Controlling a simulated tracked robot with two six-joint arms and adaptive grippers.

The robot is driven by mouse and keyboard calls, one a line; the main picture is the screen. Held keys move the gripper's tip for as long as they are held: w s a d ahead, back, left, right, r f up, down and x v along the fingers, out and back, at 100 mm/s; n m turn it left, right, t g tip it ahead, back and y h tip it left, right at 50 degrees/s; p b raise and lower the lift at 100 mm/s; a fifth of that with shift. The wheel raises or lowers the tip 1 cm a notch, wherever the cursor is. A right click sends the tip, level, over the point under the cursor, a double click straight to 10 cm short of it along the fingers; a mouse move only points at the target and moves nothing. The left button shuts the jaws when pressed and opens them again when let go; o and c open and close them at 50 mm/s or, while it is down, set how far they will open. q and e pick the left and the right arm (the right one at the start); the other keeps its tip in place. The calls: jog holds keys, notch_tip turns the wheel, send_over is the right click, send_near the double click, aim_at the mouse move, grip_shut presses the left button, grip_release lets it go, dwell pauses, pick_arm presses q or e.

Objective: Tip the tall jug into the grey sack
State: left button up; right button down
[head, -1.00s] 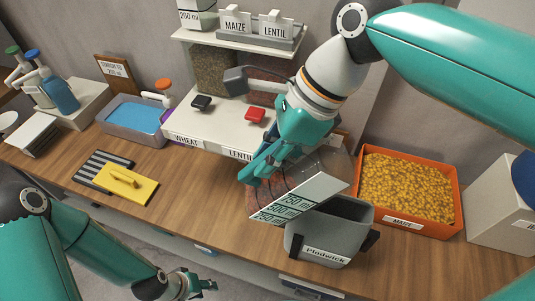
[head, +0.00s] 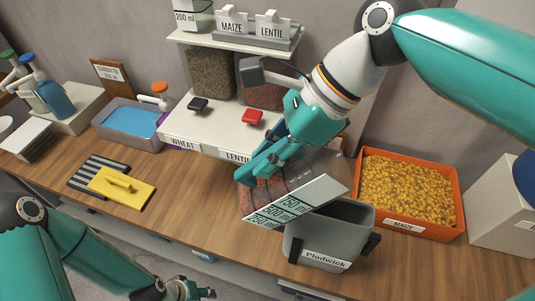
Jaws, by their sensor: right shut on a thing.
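The tall jug (head: 293,204) is clear, with a white panel marked 250, 500 and 750 ml. It is tilted well over, its base end to the left and its upper end over the grey sack. Reddish grains show through its lower left part. My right gripper (head: 263,172) is shut on the jug from behind and above. The grey sack (head: 318,252), labelled Plodwick, stands open on the bench below the jug; its inside is partly hidden. My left gripper (head: 197,292) is at the bottom edge, away from both and partly cut off; its fingers are unclear.
An orange bin of maize (head: 408,192) stands right of the sack. Behind is a white dispenser stand (head: 215,130) labelled wheat and lentil. A yellow float (head: 121,188), a striped mat (head: 85,172) and a blue-filled tray (head: 130,120) lie left. Bench between float and jug is clear.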

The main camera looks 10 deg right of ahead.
jog(key=shift+d+y+b, duration=0.2)
jog(key=shift+y+b, duration=0.2)
jog(key=shift+b, duration=0.05)
dwell(0.4)
jog(key=shift+d+f+y+b, duration=0.15)
jog(key=shift+y+b, duration=0.15)
jog(key=shift+b, duration=0.2)
jog(key=shift+d+y+b, duration=0.15)
jog(key=shift+y+b, duration=0.15)
jog(key=shift+b, duration=0.05)
jog(key=shift+d+y+b, duration=0.15)
jog(key=shift+y+b, duration=0.15)
jog(key=shift+b, duration=0.15)
jog(key=shift+s+d+y+b, duration=0.1)
jog(key=shift+d+y+b, duration=0.15)
jog(key=shift+b, duration=0.25)
